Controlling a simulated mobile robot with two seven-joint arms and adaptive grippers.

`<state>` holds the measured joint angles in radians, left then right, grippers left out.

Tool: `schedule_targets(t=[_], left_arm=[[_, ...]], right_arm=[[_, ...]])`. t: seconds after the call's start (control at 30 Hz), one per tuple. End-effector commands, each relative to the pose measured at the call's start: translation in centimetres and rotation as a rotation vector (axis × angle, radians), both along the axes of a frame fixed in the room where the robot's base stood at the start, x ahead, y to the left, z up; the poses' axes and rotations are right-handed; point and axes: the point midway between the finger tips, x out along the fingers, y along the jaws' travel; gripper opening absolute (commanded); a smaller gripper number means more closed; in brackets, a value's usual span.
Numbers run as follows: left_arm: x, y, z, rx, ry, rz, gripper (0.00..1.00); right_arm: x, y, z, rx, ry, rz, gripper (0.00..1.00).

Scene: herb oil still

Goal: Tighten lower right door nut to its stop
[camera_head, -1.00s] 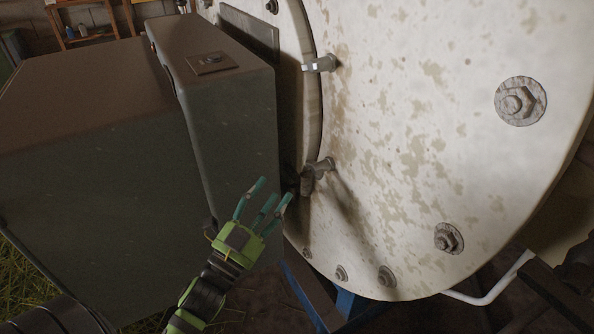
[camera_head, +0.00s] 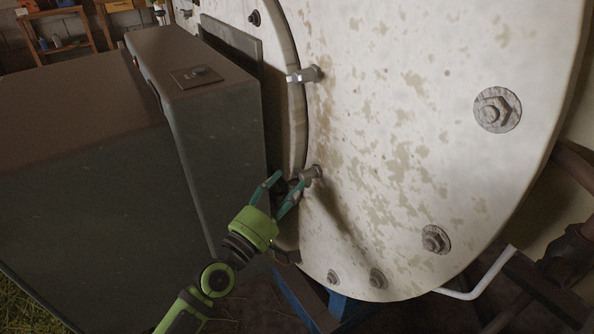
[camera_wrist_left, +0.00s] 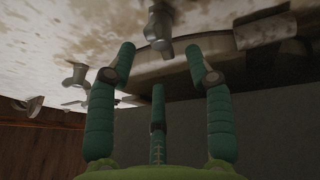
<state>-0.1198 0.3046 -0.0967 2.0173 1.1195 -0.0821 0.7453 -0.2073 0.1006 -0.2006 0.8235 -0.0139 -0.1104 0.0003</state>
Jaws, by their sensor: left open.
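A grey nut fitting (camera_head: 312,172) sits on the lower right rim of the round door, on the pale, stained end plate; I take it for the lower right door nut. My left gripper (camera_head: 288,182) is open, with teal fingers spread just left of and below this fitting. In the left wrist view, the open fingers (camera_wrist_left: 160,62) point up at a metal fitting (camera_wrist_left: 160,28) that shows beyond and between the two outer tips. They appear apart from it, though contact is hard to judge. My right gripper is not seen.
A dark green box (camera_head: 215,140) stands close left of the gripper. Another fitting (camera_head: 304,75) sits higher on the rim. Large bolts (camera_head: 497,110) stud the plate. A white bent pipe (camera_head: 478,290) and blue frame (camera_head: 300,295) lie below.

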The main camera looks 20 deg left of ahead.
Motion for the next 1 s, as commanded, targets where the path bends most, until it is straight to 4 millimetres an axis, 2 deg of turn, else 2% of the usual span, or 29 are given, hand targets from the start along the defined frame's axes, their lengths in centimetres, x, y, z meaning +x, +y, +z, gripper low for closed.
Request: schedule_targets(t=[0.1,0.3,0.67,0.7,0.77,0.8,0.83,1.0], left_arm=[[1.9,-0.6,0.7,-0.001,-0.003,0.0,0.52],[4.3,-1.3,1.1,0.003,-0.002,0.001,0.52],[5.1,-1.5,1.2,0.006,-0.002,0.001,0.52],[5.1,-1.5,1.2,0.006,-0.002,0.001,0.48],[5.1,-1.5,1.2,0.006,-0.002,0.001,0.24],[5.1,-1.5,1.2,0.006,-0.002,0.001,0.08],[5.1,-1.5,1.2,0.006,-0.002,0.001,0.0],[5.0,-1.5,1.2,0.006,-0.003,0.002,0.0]], right_arm=[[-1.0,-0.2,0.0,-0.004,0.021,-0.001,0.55],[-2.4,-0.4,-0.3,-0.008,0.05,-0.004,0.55],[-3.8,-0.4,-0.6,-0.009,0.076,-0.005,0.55],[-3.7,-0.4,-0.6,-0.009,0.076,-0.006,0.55],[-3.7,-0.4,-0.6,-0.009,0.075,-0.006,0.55],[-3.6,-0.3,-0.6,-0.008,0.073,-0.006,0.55],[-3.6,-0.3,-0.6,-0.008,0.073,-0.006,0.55],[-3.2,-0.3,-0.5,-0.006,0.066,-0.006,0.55]])
